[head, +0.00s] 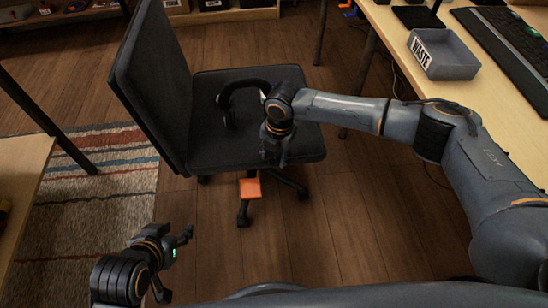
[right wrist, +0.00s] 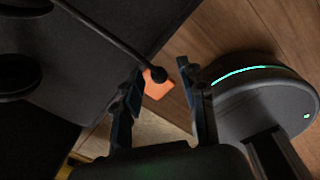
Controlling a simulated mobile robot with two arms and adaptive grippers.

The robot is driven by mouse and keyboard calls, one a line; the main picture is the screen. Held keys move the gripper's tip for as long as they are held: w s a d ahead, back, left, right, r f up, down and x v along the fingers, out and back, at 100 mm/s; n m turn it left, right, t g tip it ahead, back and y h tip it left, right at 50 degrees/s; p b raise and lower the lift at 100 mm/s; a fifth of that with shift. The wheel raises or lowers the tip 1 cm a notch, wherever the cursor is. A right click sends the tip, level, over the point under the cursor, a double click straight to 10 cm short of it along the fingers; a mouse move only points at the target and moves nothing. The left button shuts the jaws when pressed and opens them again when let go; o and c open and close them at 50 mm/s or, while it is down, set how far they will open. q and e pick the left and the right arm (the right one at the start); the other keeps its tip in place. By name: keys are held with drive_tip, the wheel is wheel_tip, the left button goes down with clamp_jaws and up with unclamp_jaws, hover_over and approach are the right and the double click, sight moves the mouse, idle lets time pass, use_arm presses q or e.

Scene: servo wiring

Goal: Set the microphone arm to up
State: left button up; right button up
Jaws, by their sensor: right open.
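A black headset (head: 224,98) lies on the seat of the office chair, its curved band showing left of my right wrist. In the right wrist view its thin microphone arm (right wrist: 112,38) runs from the upper left down to a round tip (right wrist: 158,75). The tip appears between the two fingertips of my right gripper (right wrist: 160,78); I cannot tell whether they touch it. My right gripper, also in the head view (head: 273,150), is open over the seat's front part. My left gripper (head: 173,262) is open and empty at lower left, away from the headset.
The dark office chair (head: 205,150) stands on the wooden floor, its backrest on the left. An orange piece (head: 250,188) shows low in front of the seat. A desk (head: 390,25) at right carries a grey WASTE bin (head: 455,66) and keyboard (head: 500,50). A striped rug (head: 100,190) lies left.

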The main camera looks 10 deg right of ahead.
drive_tip(key=shift+f, duration=0.35)
use_arm(q)
drive_tip(key=shift+w+d+r, duration=0.15)
drive_tip(key=shift+w+r, duration=0.15)
drive_tip(key=shift+w, duration=0.15)
use_arm(e)
clamp_jaws()
use_arm(q)
drive_tip(key=shift+s, duration=0.1)
use_arm(e)
drive_tip(key=shift+r, duration=0.1)
